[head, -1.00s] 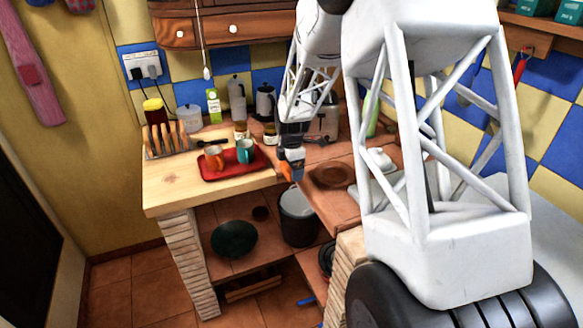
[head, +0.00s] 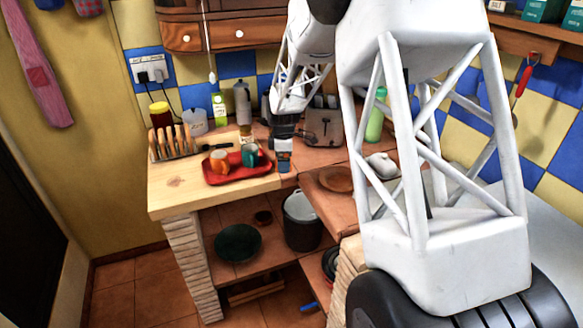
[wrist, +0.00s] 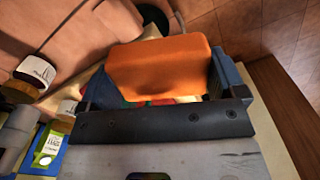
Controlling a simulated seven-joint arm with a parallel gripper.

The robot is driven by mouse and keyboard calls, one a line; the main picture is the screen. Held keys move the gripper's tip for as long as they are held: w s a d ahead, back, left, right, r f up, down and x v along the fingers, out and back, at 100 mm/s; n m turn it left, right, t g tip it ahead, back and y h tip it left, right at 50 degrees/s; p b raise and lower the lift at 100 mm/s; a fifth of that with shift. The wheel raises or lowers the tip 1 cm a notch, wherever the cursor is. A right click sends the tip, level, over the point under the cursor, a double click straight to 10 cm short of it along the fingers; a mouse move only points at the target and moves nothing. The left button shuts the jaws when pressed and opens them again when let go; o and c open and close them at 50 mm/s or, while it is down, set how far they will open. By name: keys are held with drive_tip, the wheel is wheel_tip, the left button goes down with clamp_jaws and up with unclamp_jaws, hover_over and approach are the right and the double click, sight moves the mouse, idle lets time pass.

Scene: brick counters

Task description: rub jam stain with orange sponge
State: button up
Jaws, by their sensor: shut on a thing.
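My gripper (head: 284,163) is low over the front part of the counter, just right of the red tray (head: 225,178). In the wrist view its blue fingers (wrist: 160,75) are shut on the orange sponge (wrist: 160,65), one on each side. The sponge is hard to make out in the head view. I cannot tell whether it touches the counter. Small red, green and pale patches show below the sponge in the wrist view; I cannot tell what they are. I cannot make out the jam stain in either view.
The tray holds an orange mug (head: 219,160) and a teal mug (head: 250,155). A toast rack (head: 170,143), a green carton (head: 219,108) and a labelled jar (wrist: 36,72) stand around the counter. A brown round plate (head: 336,179) lies to the right. A bin (head: 302,222) stands below.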

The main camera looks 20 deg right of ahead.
drive_tip(key=w+a+r+m, duration=1)
drive_tip(key=w+a+m, duration=0.1)
drive_tip(key=a, duration=0.3)
drive_tip(key=w+a+f+n, duration=0.1)
drive_tip(key=a+f+n, duration=0.2)
drive_tip(key=a+n, duration=0.2)
drive_tip(key=w+a+f+n, duration=0.1)
drive_tip(key=a+n, duration=0.4)
drive_tip(key=a, duration=0.7)
drive_tip(key=w+a+f+n, duration=0.1)
drive_tip(key=a+f+n, duration=0.3)
drive_tip(key=a, duration=0.4)
drive_tip(key=shift+a+f+n, duration=0.15)
drive_tip(key=shift+f+n, duration=0.2)
drive_tip(key=shift+n, duration=0.15)
